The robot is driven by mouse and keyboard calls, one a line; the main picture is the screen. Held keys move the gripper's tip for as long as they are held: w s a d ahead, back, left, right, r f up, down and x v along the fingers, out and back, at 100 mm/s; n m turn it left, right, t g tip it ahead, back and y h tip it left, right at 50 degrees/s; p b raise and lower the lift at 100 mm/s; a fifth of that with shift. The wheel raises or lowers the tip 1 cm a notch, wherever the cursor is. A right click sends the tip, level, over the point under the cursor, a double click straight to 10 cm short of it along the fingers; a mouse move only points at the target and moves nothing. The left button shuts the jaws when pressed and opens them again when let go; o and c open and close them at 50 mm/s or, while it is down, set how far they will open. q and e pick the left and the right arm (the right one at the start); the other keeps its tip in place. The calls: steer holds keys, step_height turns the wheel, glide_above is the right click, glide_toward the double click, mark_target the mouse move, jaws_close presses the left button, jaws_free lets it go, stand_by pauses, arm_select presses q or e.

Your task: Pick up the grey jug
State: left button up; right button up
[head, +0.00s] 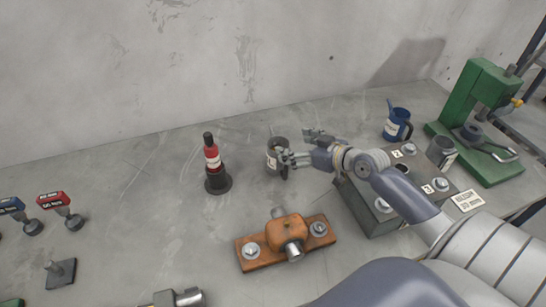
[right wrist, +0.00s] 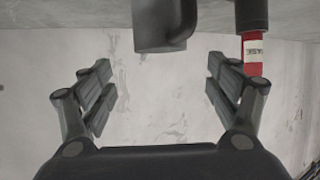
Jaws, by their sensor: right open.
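The grey jug (head: 272,160), dark with a pale label, stands upright on the grey table near the middle. My right gripper (head: 300,146) is open just right of it, with the fingers pointing left towards it. In the right wrist view the jug (right wrist: 152,28) and its handle (right wrist: 184,25) hang in from the top edge, in line with the gap between the open fingers (right wrist: 162,85). Nothing is held. I cannot tell whether a finger touches the jug. My left gripper is not in view.
A red bottle (head: 212,158) in a black stand is left of the jug. An orange fixture (head: 284,234) lies in front. A grey block (head: 372,205), blue jug (head: 397,125), another grey container (head: 441,150) and green press (head: 480,120) stand right. The table behind the jug is clear.

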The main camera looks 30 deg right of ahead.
mark_target(274, 167)
step_height(274, 167, down, 6)
steer(key=shift+s+f, duration=0.15)
steer(key=shift+w+a+f, duration=0.1)
steer(key=shift+w+f, duration=0.05)
steer(key=shift+w, duration=0.2)
steer(key=shift+w+f, duration=0.15)
steer(key=shift+w, duration=0.1)
steer(key=shift+p+x, duration=0.3)
steer(key=shift+x, duration=0.55)
steer(key=x, duration=0.3)
steer(key=shift+w+a, duration=0.1)
steer(key=shift+w, duration=0.1)
steer(key=shift+w+a+f, duration=0.1)
steer(key=shift+w+f, duration=0.2)
steer(key=shift+w, duration=0.1)
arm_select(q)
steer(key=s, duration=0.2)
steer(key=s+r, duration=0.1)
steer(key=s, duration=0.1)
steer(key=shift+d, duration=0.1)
arm_select(e)
steer(key=shift+c, duration=0.2)
